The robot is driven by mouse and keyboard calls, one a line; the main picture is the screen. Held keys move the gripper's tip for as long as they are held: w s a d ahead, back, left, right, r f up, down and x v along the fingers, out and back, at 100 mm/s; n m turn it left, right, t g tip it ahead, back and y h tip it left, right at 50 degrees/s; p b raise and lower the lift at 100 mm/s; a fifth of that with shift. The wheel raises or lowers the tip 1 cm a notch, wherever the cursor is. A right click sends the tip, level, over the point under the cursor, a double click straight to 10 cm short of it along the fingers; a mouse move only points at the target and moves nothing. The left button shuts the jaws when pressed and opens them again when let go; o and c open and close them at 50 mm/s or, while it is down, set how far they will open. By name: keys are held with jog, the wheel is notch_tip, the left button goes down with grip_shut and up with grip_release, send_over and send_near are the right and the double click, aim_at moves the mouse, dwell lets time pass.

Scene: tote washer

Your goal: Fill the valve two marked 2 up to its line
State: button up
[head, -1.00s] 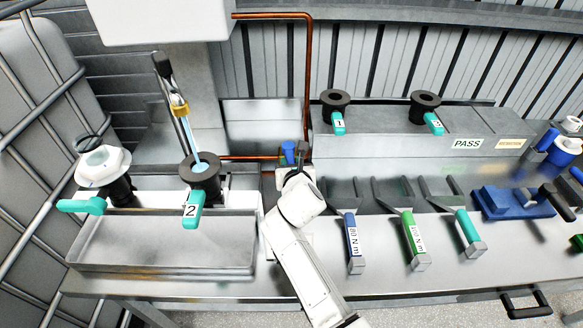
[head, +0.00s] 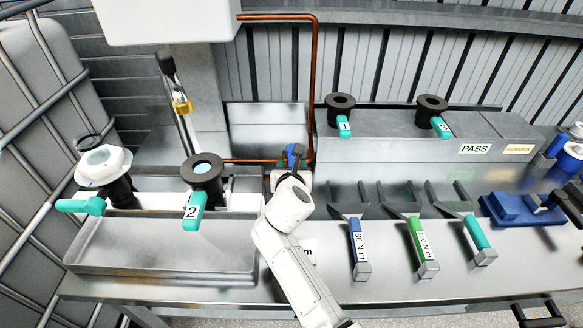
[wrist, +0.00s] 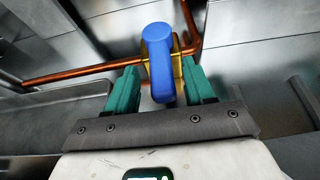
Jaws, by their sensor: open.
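The valve marked 2 (head: 203,185) stands upright at the left, a black body with a teal lever and a "2" label. Pale blue liquid shows in its round opening; a fill line cannot be made out. A dark spout with a brass collar (head: 182,105) hangs above it, with no blue stream below. My gripper (head: 293,160) is at the blue tap handle on the copper pipe. In the wrist view, the blue handle (wrist: 158,55) on a brass body lies between the teal fingers (wrist: 160,88), which are open with gaps on both sides.
A grey tray (head: 160,250) lies in front of valve 2. A white-topped valve (head: 103,165) stands left of it. Two black valves (head: 341,108) stand on the back ledge near a PASS label. Torque wrenches (head: 358,245) rest in holders to the right.

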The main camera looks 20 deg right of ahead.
jog(key=v, duration=1.1)
jog(key=shift+p, duration=0.3)
jog(key=shift+f, duration=0.1)
